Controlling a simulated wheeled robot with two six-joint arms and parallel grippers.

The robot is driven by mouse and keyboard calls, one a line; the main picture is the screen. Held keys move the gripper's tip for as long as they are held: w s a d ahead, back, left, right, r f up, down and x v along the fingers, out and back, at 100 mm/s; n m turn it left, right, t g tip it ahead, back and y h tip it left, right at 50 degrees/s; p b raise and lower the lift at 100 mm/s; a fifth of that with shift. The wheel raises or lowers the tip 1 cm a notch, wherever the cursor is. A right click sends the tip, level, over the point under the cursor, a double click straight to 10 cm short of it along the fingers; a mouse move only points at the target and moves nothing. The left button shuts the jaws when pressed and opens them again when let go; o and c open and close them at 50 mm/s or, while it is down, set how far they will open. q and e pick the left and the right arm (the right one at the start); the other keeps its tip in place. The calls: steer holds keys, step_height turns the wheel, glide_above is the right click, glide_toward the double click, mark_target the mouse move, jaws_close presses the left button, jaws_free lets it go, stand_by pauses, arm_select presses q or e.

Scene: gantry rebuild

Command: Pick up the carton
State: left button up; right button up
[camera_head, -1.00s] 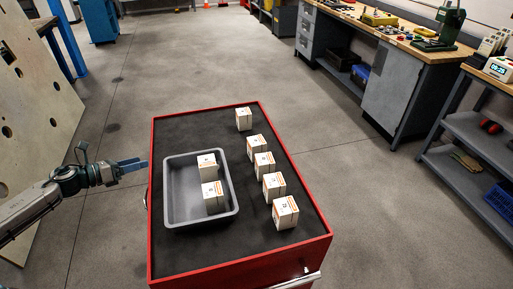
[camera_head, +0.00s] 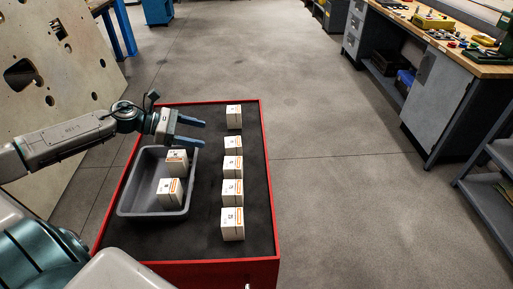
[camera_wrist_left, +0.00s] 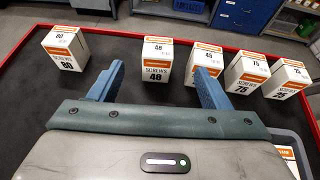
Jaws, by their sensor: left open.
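Several white cartons with orange bands stand in a row on the dark cart top (camera_head: 205,235). The farthest, marked 80 (camera_wrist_left: 66,50), shows in the head view (camera_head: 233,117). The second, marked 48 (camera_wrist_left: 157,62), also shows in the head view (camera_head: 233,146). My left gripper (camera_head: 203,133) is open and empty left of these two, over the cart. In the left wrist view carton 48 appears between its fingertips (camera_wrist_left: 159,68), beyond them and apart. Nearer cartons in the row include 45 (camera_wrist_left: 206,62), 75 (camera_wrist_left: 246,75) and 25 (camera_wrist_left: 287,80). My right gripper is not in view.
A grey tray (camera_head: 128,205) on the cart's left holds two more cartons (camera_head: 177,163) (camera_head: 170,193). The cart has a red rim (camera_head: 268,190). A perforated board (camera_head: 50,60) stands at left; a workbench (camera_head: 440,85) is at right. Floor right of the cart is open.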

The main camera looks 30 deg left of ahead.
mark_target(231, 141)
arm_select(q)
steer(key=x, duration=0.4)
steer(key=shift+w+d+f, duration=0.2)
steer(key=shift+d, duration=0.1)
steer(key=shift+f, duration=0.1)
steer(key=shift+w+d+f+p, duration=0.1)
steer(key=shift+w+d+p, duration=0.2)
steer(key=shift+p, duration=0.15)
steer(key=p+x, duration=0.2)
steer(key=shift+w+d+f, duration=0.15)
steer(key=shift+w+d, duration=0.05)
steer(key=shift+w, duration=0.05)
steer(key=shift+w+d+f, duration=0.35)
steer(key=shift+d, duration=0.05)
steer(key=shift+d+f, duration=0.15)
steer(key=shift+f, duration=0.05)
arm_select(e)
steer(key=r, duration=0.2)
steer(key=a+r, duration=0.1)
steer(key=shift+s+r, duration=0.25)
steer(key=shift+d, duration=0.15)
